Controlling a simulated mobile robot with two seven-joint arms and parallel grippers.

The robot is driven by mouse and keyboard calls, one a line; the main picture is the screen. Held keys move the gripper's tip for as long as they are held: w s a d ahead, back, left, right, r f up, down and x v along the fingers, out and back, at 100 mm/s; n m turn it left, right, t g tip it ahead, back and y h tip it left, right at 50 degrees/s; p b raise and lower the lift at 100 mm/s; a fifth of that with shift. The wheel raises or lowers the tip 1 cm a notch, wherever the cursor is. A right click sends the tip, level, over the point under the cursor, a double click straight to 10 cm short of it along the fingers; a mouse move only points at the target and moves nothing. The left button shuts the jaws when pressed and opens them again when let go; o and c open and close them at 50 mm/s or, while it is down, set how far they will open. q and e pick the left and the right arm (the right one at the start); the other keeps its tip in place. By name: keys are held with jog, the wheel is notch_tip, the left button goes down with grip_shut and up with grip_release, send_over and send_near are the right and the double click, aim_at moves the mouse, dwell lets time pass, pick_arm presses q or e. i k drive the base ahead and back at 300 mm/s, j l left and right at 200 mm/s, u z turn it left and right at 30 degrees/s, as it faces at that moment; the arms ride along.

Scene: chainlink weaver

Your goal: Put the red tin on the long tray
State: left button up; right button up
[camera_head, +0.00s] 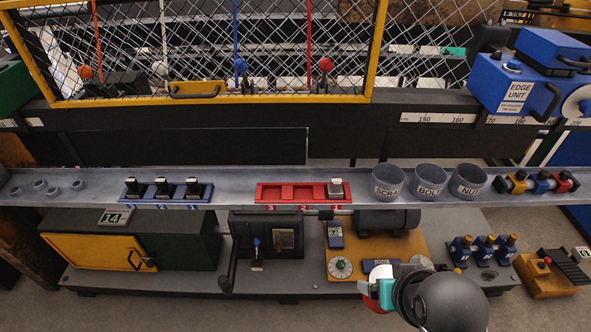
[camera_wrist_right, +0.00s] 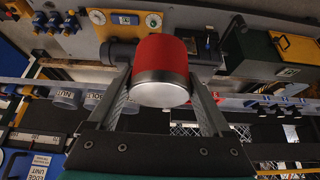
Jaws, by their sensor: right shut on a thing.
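The red tin (camera_wrist_right: 161,62), with a silver band and pale end, is between the two fingers of my right gripper (camera_wrist_right: 160,85) in the right wrist view. The gripper is shut on it. In the head view, the tin (camera_head: 371,300) shows partly as red and white beside my right gripper (camera_head: 384,290), at the lower right. They appear over the lower bench, on the near side of the long grey tray (camera_head: 330,178). The long tray runs across the whole picture. My left gripper is not in view.
The long tray holds a blue rack (camera_head: 150,196), a red rack (camera_head: 275,196), and labelled cups (camera_head: 388,182), (camera_head: 429,180), (camera_head: 467,182). A yellow-framed mesh panel (camera_head: 250,98) stands behind.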

aim_at(108, 188)
jog(key=i+j, duration=0.15)
jog(key=j, duration=0.2)
jog(key=i+j, duration=0.1)
jog(key=j, duration=0.3)
jog(key=i+j, duration=0.15)
jog(key=j, duration=0.2)
jog(key=i+j, duration=0.1)
jog(key=j, duration=0.25)
jog(key=i+j, duration=0.15)
jog(key=j, duration=0.25)
